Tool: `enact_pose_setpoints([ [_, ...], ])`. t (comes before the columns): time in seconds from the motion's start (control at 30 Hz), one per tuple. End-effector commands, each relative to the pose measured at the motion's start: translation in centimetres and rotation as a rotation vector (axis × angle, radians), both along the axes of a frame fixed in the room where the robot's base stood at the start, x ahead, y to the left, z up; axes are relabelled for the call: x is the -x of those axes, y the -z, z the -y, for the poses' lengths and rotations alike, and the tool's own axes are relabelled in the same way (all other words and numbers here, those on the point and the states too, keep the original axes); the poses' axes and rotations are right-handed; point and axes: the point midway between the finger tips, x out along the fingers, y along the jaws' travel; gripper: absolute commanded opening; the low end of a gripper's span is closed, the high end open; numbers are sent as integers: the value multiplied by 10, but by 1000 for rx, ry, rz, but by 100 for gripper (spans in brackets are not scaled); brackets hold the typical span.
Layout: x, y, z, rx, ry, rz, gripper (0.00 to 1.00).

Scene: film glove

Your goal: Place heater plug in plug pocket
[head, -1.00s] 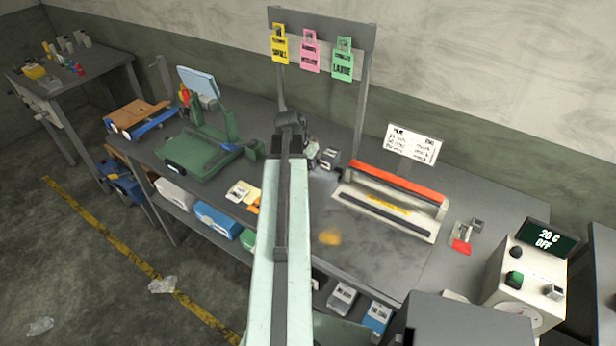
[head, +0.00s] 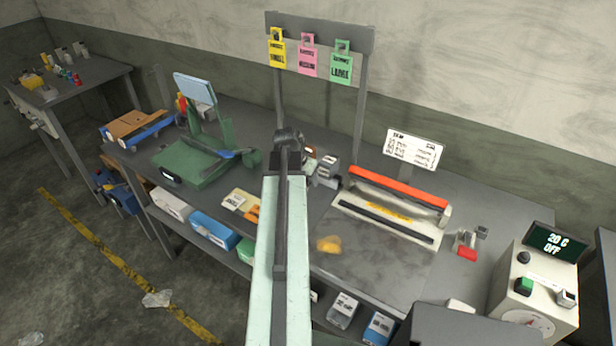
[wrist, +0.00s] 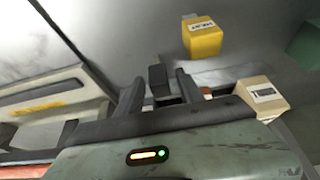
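My gripper (wrist: 160,90) shows in the wrist view with two dark fingers standing apart. A small dark block (wrist: 158,77) shows between the fingers, with narrow gaps on both sides; I cannot tell what it is. A yellow block (wrist: 203,38) with a label that seems to read HEAT lies beyond the fingers, apart from them. A beige labelled block (wrist: 262,96) is to the right of the gripper. In the head view my arm hides most of the gripper, over the bench left of the grey box (head: 327,170). I cannot identify the plug pocket with certainty.
The sealer (head: 390,207) with its red bar is right of my arm; it also shows in the wrist view (wrist: 50,105). A green device (head: 195,162) stands left. A control box (head: 535,285) reads 20 C OFF. Tags hang from the rack (head: 325,32) behind.

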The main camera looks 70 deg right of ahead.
Motion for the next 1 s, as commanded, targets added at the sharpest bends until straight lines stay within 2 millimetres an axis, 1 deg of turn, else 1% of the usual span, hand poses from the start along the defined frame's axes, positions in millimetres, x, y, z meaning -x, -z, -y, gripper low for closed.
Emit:
enact_pose_setpoints([
  [0.2, 0, -2, 0, 0, 0, 0, 44],
  [0.33, -1, -13, -3, 0, -1, 0, 44],
  [0.47, -3, -35, -12, 0, -2, -1, 44],
  [0.7, -9, -90, -34, 0, -2, 0, 44],
  [0.8, -11, -107, -42, 0, -2, 0, 44],
  [0.9, -13, -115, -47, 0, -2, 0, 44],
  [1.0, -14, -115, -48, 0, -2, 0, 44],
])
